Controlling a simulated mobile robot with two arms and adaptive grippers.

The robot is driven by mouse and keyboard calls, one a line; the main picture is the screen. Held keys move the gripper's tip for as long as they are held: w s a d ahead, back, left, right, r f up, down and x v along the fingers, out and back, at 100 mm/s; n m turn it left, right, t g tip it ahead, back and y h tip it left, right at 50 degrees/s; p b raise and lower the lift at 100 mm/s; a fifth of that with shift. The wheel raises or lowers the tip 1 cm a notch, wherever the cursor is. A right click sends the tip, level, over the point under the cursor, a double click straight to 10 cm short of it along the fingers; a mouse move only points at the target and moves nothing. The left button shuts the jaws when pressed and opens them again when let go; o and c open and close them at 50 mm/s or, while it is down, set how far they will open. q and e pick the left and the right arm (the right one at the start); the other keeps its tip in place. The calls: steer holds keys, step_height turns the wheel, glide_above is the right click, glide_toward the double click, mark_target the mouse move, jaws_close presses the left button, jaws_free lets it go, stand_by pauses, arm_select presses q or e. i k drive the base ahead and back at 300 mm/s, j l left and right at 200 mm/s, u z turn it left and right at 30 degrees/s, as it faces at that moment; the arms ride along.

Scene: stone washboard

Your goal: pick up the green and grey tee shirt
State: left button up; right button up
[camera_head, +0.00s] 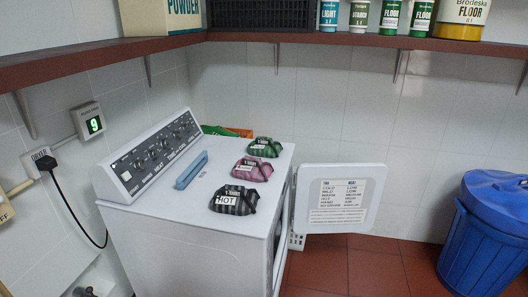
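The green and grey tee shirt (264,147) is a folded, striped bundle with a white label. It lies on top of the white machine (180,245), near the back right corner. A pink and grey tee shirt (252,169) lies just in front of it. A dark grey tee shirt (234,200) with a label reading HOT lies nearer the front edge. Neither of my grippers is in view.
A blue bar-shaped object (191,170) lies left of the shirts. The machine's door (340,198) stands open at right. A blue lidded bin (485,235) stands far right. A brown shelf (330,40) with containers runs above. Green and orange items show behind the machine.

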mark_target(263, 146)
steer(key=i+l, duration=0.15)
steer(key=l, duration=0.15)
steer(key=i+l+u, duration=0.1)
steer(key=l, duration=0.25)
steer(key=i+l, duration=0.2)
steer(key=i+l+u, duration=0.1)
steer(key=l, duration=0.35)
steer(key=i+l+u, duration=0.15)
steer(key=l, duration=0.2)
steer(key=i+l+u, duration=0.1)
steer(key=i+l, duration=0.15)
steer(key=l, duration=0.15)
steer(key=i+l+u, duration=0.15)
steer(key=l, duration=0.25)
steer(key=i+l+u, duration=0.1)
steer(key=l, duration=0.3)
steer(key=i+l+u, duration=0.15)
steer(key=l, duration=0.3)
steer(key=i+l+u, duration=0.1)
steer(key=l, duration=0.3)
steer(key=i, duration=0.1)
